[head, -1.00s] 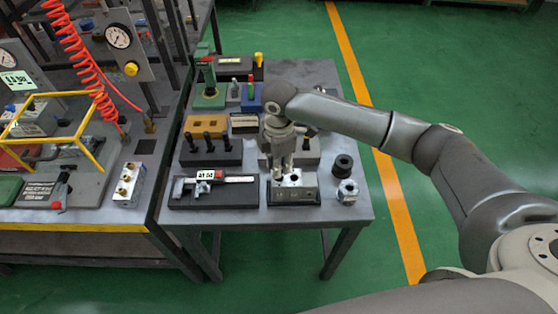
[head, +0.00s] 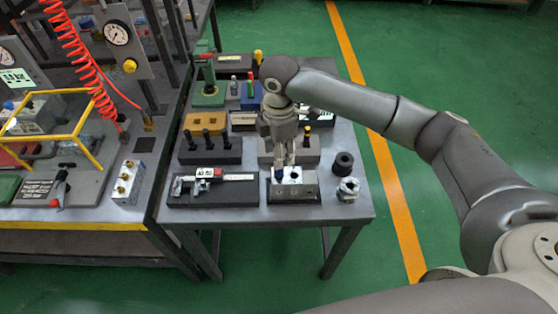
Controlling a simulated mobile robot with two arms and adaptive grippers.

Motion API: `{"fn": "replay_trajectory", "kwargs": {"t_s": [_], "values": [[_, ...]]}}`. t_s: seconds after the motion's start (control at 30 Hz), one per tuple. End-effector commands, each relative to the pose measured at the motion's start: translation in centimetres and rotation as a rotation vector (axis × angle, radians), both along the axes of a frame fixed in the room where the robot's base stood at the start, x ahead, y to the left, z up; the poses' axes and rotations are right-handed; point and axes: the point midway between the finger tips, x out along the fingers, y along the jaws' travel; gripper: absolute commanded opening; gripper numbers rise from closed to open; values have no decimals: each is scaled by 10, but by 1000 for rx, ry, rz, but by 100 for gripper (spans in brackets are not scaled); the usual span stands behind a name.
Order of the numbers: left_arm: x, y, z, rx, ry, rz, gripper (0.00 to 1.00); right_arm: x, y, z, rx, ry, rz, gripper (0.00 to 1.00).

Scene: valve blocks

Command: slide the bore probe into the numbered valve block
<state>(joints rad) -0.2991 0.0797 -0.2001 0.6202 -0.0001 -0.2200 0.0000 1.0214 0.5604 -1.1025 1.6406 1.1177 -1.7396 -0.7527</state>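The valve block (head: 306,189) is a small grey metal block with a dark bore in its top, at the front middle of the table; any number on it is too small to read. My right gripper (head: 286,164) points down just above and behind the block's left part. Its fingers are close together, and I cannot tell whether a thin bore probe is between them. Black-handled tools (head: 207,140) stand upright in a dark holder (head: 211,155) at the left. My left gripper is not in view.
A caliper (head: 212,176) lies in a black tray left of the block. A black ring (head: 344,163) and a metal hex fitting (head: 348,189) stand close to its right. A grey stand (head: 308,156) is behind the gripper. The table's front edge is clear.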

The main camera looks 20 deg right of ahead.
Motion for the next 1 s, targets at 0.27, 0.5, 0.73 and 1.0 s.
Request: {"fn": "replay_trajectory", "kwargs": {"t_s": [0.27,0.5,0.73,1.0], "values": [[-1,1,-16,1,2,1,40,1,1,59,1,-4,1,42],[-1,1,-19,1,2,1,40,0,1,84,0,-1,1,42],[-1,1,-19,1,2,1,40,0,0,87,0,0,0,42],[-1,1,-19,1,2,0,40,0,0,86,0,0,0,42]]}}
